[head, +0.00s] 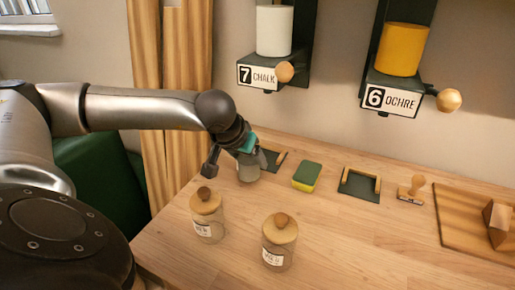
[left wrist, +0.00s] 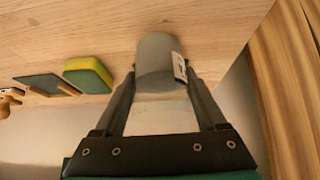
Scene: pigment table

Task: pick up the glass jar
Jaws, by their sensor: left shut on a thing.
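My left gripper (head: 230,160) is at the back left of the table. It is shut on a greyish glass jar (head: 248,172). In the left wrist view the jar (left wrist: 156,58) sits between the fingers of the left gripper (left wrist: 165,85), with a white label on its side. The gripper hides its top in the head view, and I cannot tell whether it touches the table. Two other glass jars with wooden lids and labels, a left one (head: 208,228) and a right one (head: 278,254), stand nearer the front. My right gripper is not in view.
A green and yellow sponge (head: 306,177), a dark tray with wooden edging (head: 359,184), a wooden stamp (head: 411,190) and a wooden board (head: 465,225) lie to the right. Chalk (head: 259,77) and ochre (head: 399,97) dispensers hang on the wall. The table's front right is clear.

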